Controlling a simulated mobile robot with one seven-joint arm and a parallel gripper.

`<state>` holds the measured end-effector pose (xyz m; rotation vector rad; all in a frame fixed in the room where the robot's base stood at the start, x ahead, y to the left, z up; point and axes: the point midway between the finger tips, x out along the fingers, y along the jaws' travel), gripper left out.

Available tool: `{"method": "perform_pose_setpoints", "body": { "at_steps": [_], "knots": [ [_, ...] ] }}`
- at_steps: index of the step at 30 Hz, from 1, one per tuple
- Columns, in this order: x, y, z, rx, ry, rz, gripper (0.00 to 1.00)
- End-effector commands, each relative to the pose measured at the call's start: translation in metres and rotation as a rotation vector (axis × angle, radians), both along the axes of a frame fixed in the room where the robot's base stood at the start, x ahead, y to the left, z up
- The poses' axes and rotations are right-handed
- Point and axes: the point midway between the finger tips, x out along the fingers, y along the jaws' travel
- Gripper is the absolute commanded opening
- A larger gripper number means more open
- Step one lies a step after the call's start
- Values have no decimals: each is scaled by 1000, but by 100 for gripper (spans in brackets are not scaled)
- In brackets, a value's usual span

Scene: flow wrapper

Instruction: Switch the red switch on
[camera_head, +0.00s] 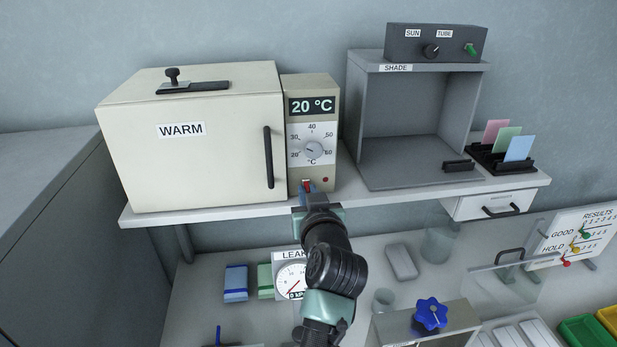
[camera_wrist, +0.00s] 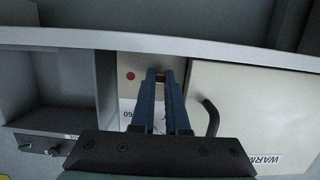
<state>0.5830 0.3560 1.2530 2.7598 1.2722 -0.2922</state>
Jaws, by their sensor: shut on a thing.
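The red switch (camera_head: 306,183) is on the lower front of the cream control panel (camera_head: 331,98), beside the WARM box (camera_head: 184,140). My gripper (camera_head: 307,187) reaches up to it from below. In the wrist view, which looks upside down, the two blue fingers (camera_wrist: 161,76) are shut on the red switch (camera_wrist: 160,79), with only a little red showing between the tips. The fingers hide most of it, so I cannot tell which way it is set. A small dark red lamp (camera_head: 325,180) is to its right. The display (camera_head: 312,106) reads 20 °C.
The shelf edge (camera_head: 235,212) runs just below the panel. The WARM box's black handle (camera_head: 268,157) is left of my gripper. The grey SHADE box (camera_head: 415,120) stands to the right. A LEAK gauge (camera_head: 291,279) and a blue knob (camera_head: 430,314) are on the bench below.

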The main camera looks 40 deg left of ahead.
Motion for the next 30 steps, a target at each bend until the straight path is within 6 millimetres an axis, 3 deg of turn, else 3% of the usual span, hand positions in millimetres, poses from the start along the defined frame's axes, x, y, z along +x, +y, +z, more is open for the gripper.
{"method": "perform_pose_setpoints", "body": {
  "at_steps": [1,9,30],
  "knots": [
    [1,-1,13,-30,25,-1,0],
    [2,0,22,-198,167,-2,0],
    [4,4,25,-500,427,-1,0]
  ]
}}
